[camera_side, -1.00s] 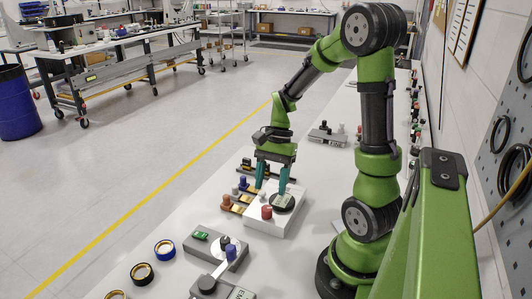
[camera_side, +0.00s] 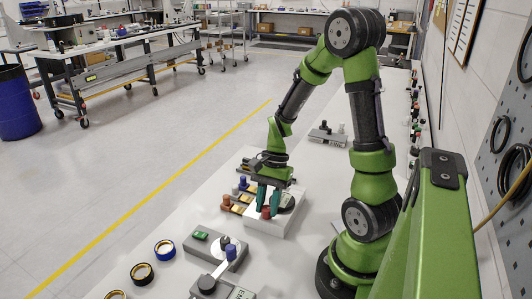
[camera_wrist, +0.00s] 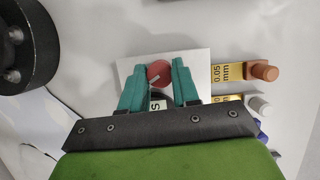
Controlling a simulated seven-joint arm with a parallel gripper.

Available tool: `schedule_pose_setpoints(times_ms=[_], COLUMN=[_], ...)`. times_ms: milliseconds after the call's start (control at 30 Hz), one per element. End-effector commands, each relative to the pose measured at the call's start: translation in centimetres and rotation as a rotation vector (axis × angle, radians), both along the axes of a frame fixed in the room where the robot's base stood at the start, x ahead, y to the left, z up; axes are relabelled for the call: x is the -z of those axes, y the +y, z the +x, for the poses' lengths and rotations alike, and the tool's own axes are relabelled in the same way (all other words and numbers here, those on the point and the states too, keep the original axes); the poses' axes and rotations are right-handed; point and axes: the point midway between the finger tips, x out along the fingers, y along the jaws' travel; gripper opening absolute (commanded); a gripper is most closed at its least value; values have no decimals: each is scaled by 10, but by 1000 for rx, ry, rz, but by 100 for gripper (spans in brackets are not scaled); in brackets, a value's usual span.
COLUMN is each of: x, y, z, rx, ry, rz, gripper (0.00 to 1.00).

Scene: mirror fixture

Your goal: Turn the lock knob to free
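A red knob (camera_side: 266,212) with a pale pointer line stands on a white block (camera_side: 278,228) in the side view. My gripper (camera_side: 269,207) has come down over this block, pointing downward, with its teal fingers beside the red knob. In the wrist view, the red knob (camera_wrist: 159,73) sits between the two fingertips of my gripper (camera_wrist: 159,76), with the pointer line slanted. The fingers are apart with the knob between them. I cannot tell whether they press on it. A dark round dial (camera_side: 287,201) on the block is partly hidden by the gripper.
Yellow gauge tags with coloured knobs (camera_side: 238,199) lie left of the block. A grey fixture (camera_side: 214,245) with a green part stands in front, near a blue-topped lever (camera_side: 231,252). Rings (camera_side: 165,249) lie at the front left. Another fixture (camera_side: 326,135) stands farther back.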

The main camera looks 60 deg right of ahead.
Motion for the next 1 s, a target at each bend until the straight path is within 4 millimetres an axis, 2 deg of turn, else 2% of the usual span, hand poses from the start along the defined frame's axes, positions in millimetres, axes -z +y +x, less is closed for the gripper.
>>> schedule_pose_setpoints(times_ms=[33,100,467,667,1000], x=[0,0,-1,-1,-1], y=[0,0,0,0,1], z=[0,0,1,2,4], rx=[0,0,-63,-193,-510], ry=[0,0,0,0,0], rz=[0,0,0,0,0], gripper=[10,0,0,0,0])
